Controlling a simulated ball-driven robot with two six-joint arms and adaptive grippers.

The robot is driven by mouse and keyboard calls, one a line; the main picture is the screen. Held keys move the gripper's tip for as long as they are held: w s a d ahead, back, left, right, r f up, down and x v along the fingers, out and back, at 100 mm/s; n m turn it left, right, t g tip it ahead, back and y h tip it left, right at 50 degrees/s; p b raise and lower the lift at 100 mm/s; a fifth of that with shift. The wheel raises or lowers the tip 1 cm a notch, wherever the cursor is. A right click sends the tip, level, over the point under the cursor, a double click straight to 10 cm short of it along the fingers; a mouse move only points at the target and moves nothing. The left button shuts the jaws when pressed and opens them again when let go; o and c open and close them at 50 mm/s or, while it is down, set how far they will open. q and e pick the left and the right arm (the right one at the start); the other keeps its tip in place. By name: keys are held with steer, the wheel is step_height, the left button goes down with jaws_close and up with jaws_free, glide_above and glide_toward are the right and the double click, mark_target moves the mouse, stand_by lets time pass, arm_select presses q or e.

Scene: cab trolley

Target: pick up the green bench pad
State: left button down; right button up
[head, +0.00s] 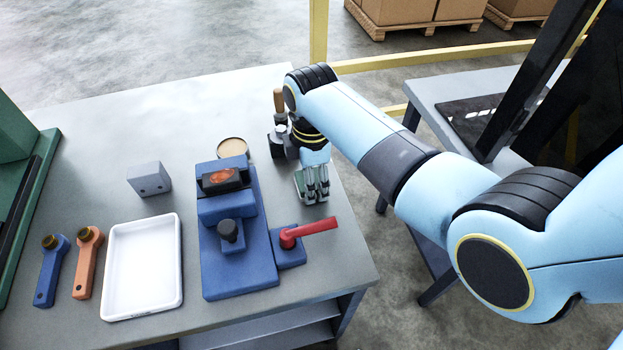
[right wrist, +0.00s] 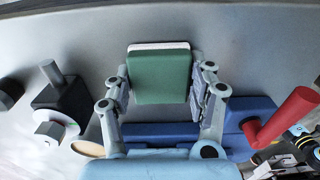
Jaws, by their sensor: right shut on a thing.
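The green bench pad (right wrist: 160,77) has a flat green face and a white strip along its far edge. It lies between the two fingers of my right gripper (right wrist: 161,92) in the right wrist view, and the gripper is shut on it. In the head view my right gripper (head: 312,184) is at the right part of the bench, just behind the red lever. There the fingers largely hide the pad. I cannot tell whether the pad touches the bench top. My left gripper is not in view.
A blue fixture (head: 240,270) with a red lever (head: 312,230) stands close to my right gripper. A white tray (head: 143,270), an orange tool (head: 87,262), a blue tool (head: 51,272) and a grey block (head: 149,179) are further left. The bench (head: 130,110) is clear at the back.

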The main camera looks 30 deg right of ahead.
step_height(320, 180, up, 4)
steer(key=shift+f, duration=0.25)
steer(key=s+d+r, duration=0.1)
steer(key=s+r, duration=0.6)
steer(key=s, duration=0.4)
steer(key=shift+s+d+r, duration=0.15)
steer(key=shift+s+d, duration=0.15)
steer(key=shift+d, duration=0.1)
